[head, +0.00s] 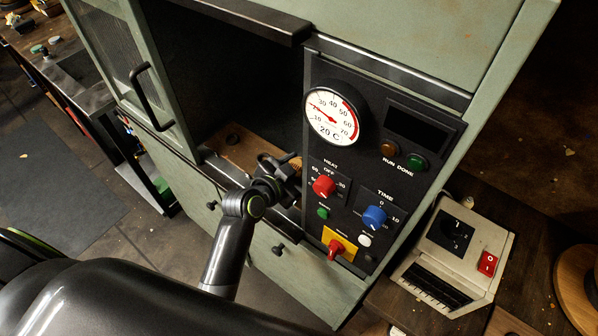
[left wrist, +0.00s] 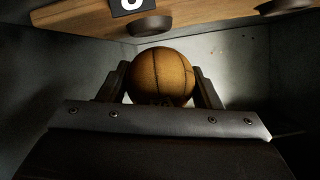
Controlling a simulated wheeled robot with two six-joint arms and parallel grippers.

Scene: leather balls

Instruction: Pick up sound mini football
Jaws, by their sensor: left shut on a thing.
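A brown leather ball with dark seams, the mini football (left wrist: 162,76), sits between the two fingers of my left gripper (left wrist: 160,88) in the left wrist view. The fingers are closed against its sides. In the head view my left gripper (head: 283,166) is at the front opening of the green cabinet (head: 285,265), beside the control panel. The ball cannot be made out in the head view. My right gripper is not in view.
A wooden board (head: 247,148) with a dark round piece (head: 233,139) lies inside the cabinet; its label shows in the wrist view (left wrist: 130,5). The control panel (head: 385,170) with gauge and knobs is close right of the gripper. A beige switch box (head: 455,255) stands further right.

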